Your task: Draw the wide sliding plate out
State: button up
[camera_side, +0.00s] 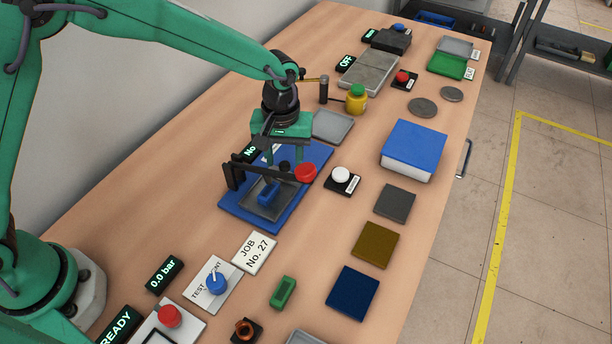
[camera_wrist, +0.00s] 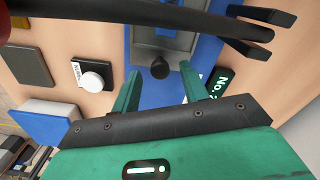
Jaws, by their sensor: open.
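A blue base (camera_side: 240,207) lies on the bench and bears a grey plate (camera_side: 266,209) with a raised blue piece (camera_side: 268,194) on it. I cannot tell for sure which part is the wide sliding plate. A black round knob (camera_side: 285,166) stands at the grey plate's far end; it also shows in the wrist view (camera_wrist: 160,69). A dark bar (camera_side: 268,170) with a red knob (camera_side: 306,172) crosses above the base. My gripper (camera_side: 277,157) is open and empty above the far part of the base. In the wrist view, my fingers (camera_wrist: 160,84) stand either side of the knob's line, apart from it.
A white push button (camera_side: 341,175) sits right of the base. A blue-topped box (camera_side: 412,146) stands farther right. A job card (camera_side: 254,251) lies in front. The bench between the button and flat tiles is partly clear.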

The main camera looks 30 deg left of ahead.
jog(key=shift+f, duration=0.55)
grip_shut()
jog(key=shift+w+r, duration=0.15)
jog(key=shift+w, duration=5.7)
jog(key=shift+c, duration=0.2)
grip_release()
jog(key=shift+o, duration=0.2)
jog(key=shift+s, duration=0.1)
